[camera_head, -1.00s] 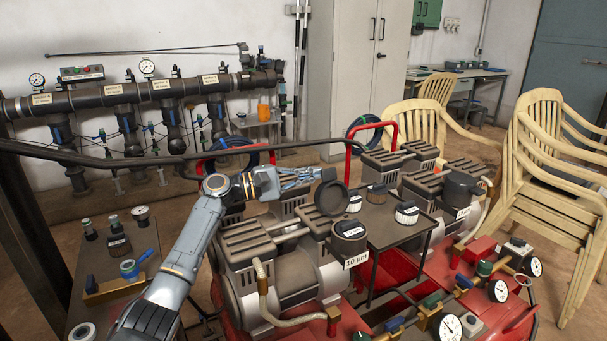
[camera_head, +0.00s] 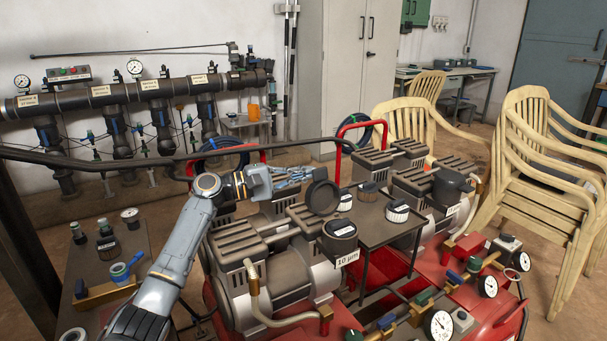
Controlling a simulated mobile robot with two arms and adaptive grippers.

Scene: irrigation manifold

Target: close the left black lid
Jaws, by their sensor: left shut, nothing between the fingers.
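The left black lid (camera_head: 322,198) is a round disc standing open, tilted up at the back of a black filter canister (camera_head: 339,240) above the "10 µm" label. My left gripper (camera_head: 306,173) is shut and empty, reaching in from the left. Its fingertips appear just above and left of the lid's upper edge; I cannot tell whether they touch it. A second black canister (camera_head: 451,187) at the right has its lid down. My right gripper is not in view.
Compressors with grey ribbed tops (camera_head: 242,245) crowd the space below my left arm. A dark small table (camera_head: 385,228) holds labelled jars behind the canister. A red bar handle (camera_head: 340,150) rises behind the lid. Gauges (camera_head: 438,325) and valves are at the lower right.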

